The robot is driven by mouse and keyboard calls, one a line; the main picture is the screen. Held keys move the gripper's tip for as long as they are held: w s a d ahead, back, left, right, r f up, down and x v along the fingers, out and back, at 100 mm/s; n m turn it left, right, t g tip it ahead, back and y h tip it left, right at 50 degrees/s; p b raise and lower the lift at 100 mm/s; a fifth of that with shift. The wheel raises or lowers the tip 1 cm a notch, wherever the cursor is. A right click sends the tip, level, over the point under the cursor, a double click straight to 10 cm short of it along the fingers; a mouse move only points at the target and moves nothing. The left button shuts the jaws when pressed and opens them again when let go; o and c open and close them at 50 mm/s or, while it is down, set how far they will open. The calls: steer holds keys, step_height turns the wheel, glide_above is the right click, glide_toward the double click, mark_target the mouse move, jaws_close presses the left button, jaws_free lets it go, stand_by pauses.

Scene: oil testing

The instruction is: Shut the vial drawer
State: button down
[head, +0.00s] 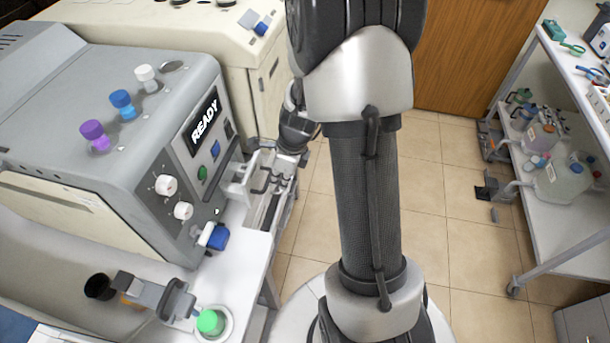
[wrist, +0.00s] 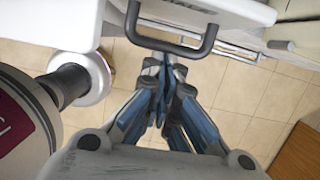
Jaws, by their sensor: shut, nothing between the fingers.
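The vial drawer (head: 239,187) sticks out from the front of the grey machine, below its READY display. In the wrist view, a pale drawer front (wrist: 215,10) with a dark U-shaped handle (wrist: 172,48) is at the top. My gripper (wrist: 163,66) is shut and empty, with its blue-grey fingers together. Its fingertips are just below the handle's bar in the picture; I cannot tell whether they touch it. In the head view, the fingers are hard to make out beside the drawer, and the drawer's inside is only partly visible.
The grey machine (head: 150,120) carries purple, blue and white caps on top. A green-capped item (head: 210,322) stands on the white bench in front. A shelf rack (head: 560,195) with bottles is at the right.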

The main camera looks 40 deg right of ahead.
mark_target(255, 176)
steer(key=w+a+p, duration=0.1)
steer(key=w+a, duration=0.1)
steer(key=w+a+p, duration=0.2)
steer(key=w, duration=0.1)
steer(key=shift+a, duration=0.1)
stand_by(0.3)
